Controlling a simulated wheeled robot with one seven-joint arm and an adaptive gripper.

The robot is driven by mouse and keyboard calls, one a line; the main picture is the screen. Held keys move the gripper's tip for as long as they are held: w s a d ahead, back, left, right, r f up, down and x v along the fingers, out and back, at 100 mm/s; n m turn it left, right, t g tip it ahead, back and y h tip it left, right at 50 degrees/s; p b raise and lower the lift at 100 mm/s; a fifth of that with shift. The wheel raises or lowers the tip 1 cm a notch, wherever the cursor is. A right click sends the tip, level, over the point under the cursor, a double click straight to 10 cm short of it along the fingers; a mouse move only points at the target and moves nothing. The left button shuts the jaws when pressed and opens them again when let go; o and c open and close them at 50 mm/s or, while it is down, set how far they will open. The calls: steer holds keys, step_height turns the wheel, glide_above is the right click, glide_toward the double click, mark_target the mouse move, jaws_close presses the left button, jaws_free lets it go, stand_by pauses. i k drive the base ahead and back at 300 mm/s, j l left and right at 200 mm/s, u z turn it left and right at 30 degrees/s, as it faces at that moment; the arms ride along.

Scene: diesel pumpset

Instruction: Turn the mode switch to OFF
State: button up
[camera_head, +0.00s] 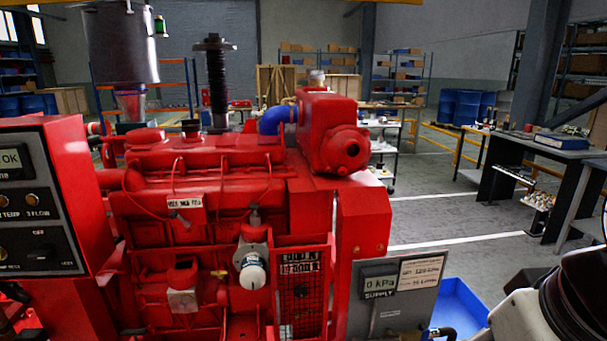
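A dark control panel (38,205) sits on a red cabinet at the left edge, partly cut off by the frame. Its lower section has a white OFF label with what looks like a small dark switch (43,252) below it. The switch is too small and dark to tell which way it points. Another label, too small to read, is to its lower right. A round knob (4,253) shows at the left edge. My gripper is not in view; white and black parts at the lower right look like my arm.
The red diesel engine (200,210) fills the middle, just right of the panel. A grey supply gauge panel (392,305) stands at its right, beside a blue tray (462,305). Workbenches (545,150) stand at the right. Open floor (440,215) lies between them and the engine.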

mark_target(43, 252)
steer(key=u, duration=1.55)
steer(key=i+j+u, duration=0.1)
steer(key=i+j, duration=0.15)
steer(key=j, duration=0.25)
steer(key=i+j+u, duration=0.15)
steer(key=j, duration=0.3)
steer(key=i+j+u, duration=0.1)
steer(key=i+j, duration=0.3)
